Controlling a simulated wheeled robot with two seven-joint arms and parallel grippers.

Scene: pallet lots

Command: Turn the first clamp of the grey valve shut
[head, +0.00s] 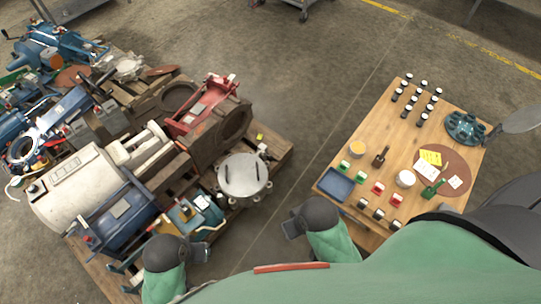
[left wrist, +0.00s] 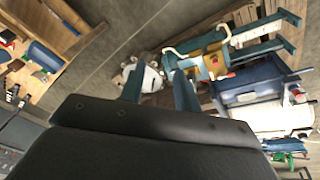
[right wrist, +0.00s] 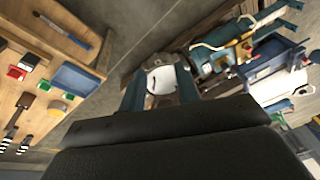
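A round grey-white lidded piece (head: 243,175) with small lugs around its rim appears to be the grey valve. It lies at the pallet's right edge in the head view. I cannot tell its first clamp from the other lugs or see how it is set. My left gripper (head: 202,250) is below and left of it, apart from it. The left wrist view shows its two fingers (left wrist: 159,85) apart and empty, with the valve (left wrist: 150,77) beyond. My right gripper (head: 291,228) is below and right of it. The right wrist view shows open, empty fingers (right wrist: 160,88), with the valve (right wrist: 162,80) beyond.
A blue and yellow machine (head: 188,213) stands close left of the valve. A brown casting (head: 226,128) and a red frame (head: 205,102) are behind it. A wooden table (head: 385,145) with small parts and a blue tray (head: 335,184) stands right. Bare floor lies between.

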